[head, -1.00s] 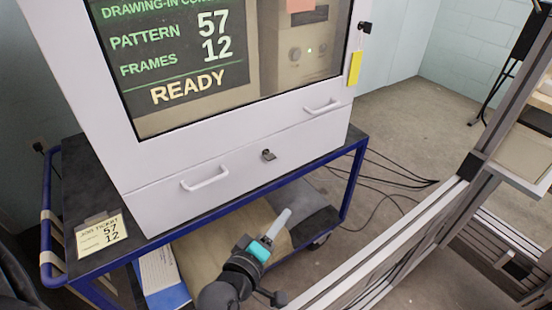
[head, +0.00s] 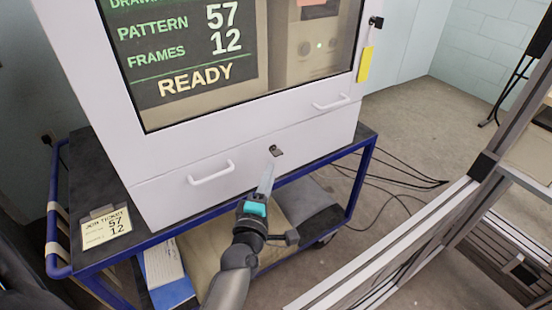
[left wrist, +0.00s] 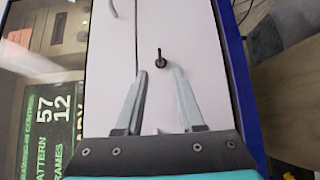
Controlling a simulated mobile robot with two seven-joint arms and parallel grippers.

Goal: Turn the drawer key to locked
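The drawer key (head: 276,151) is a small dark key in the white drawer front (head: 245,175), right of the drawer's left handle. In the left wrist view the key (left wrist: 160,57) stands just beyond my fingertips, centred between them. My left gripper (head: 268,168) reaches up from below in the head view, its pale fingers just below and left of the key. In the left wrist view my left gripper (left wrist: 159,72) has its two fingers spread, with nothing between them. The fingers do not touch the key there. My right gripper is not in view.
The white cabinet stands on a blue-framed cart (head: 362,170). A job ticket (head: 106,228) lies on the cart at left. A metal frame (head: 420,225) stands at right. Cables lie on the floor.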

